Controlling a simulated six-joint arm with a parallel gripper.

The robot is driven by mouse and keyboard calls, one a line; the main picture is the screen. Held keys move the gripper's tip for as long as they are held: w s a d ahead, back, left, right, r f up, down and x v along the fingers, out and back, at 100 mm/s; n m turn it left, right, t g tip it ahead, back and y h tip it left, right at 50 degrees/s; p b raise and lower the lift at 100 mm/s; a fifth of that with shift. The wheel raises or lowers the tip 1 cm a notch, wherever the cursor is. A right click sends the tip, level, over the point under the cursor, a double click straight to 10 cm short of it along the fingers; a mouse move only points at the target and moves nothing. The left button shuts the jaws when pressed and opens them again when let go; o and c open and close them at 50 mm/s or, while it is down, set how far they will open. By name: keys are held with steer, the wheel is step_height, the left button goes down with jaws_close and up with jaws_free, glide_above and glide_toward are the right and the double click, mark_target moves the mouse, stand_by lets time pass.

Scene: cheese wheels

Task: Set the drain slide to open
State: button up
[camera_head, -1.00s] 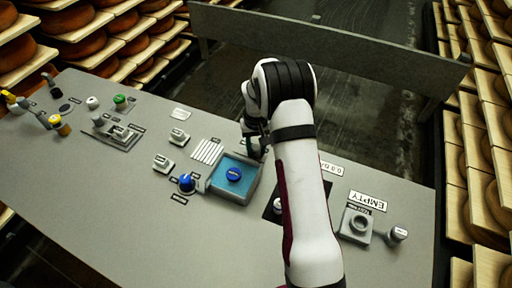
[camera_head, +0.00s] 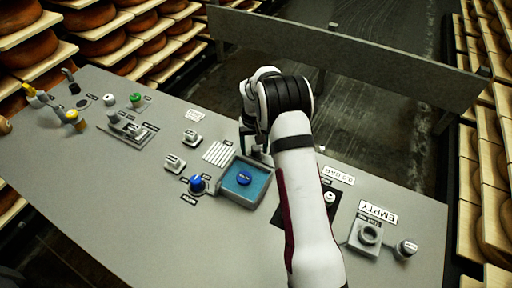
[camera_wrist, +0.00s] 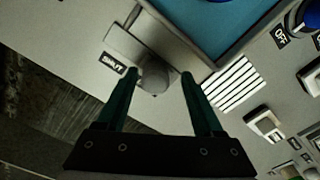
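The drain slide (camera_wrist: 128,46) is a grey plate with a rounded grey knob (camera_wrist: 153,78), beside the blue-floored basin (camera_wrist: 205,22). A SHUT label (camera_wrist: 113,63) lies next to the plate in the wrist view. My gripper (camera_wrist: 160,77) is open, its two dark green fingers on either side of the knob; I cannot tell if they touch it. In the head view my gripper (camera_head: 248,142) is at the basin's (camera_head: 222,190) far edge, and my arm hides part of the slide there.
A blue knob (camera_head: 197,184) and small switches (camera_head: 174,163) stand left of the basin. White vent slats (camera_head: 217,153) lie behind it. An EMPTY sign (camera_head: 378,212) and a grey button box (camera_head: 366,237) are on the right. A grey rail (camera_head: 350,58) runs behind the panel.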

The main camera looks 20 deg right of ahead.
mark_target(255, 147)
step_height(255, 147, up, 16)
stand_by(0.6)
steer(key=shift+f, duration=0.1)
steer(key=s+a+r+m, duration=0.1)
steer(key=s+a+r, duration=0.25)
steer(key=s, duration=0.45)
steer(key=s+a+r, duration=0.2)
steer(key=s+r, duration=0.3)
steer(key=s, duration=0.2)
steer(key=s+a+f+m+y, duration=0.1)
steer(key=s+a+f, duration=0.1)
steer(key=s, duration=0.8)
steer(key=s+a+f+m, duration=0.1)
steer(key=s+a+f, duration=0.1)
steer(key=s, duration=0.9)
steer(key=shift+s+y, duration=0.15)
steer(key=shift+y, duration=0.25)
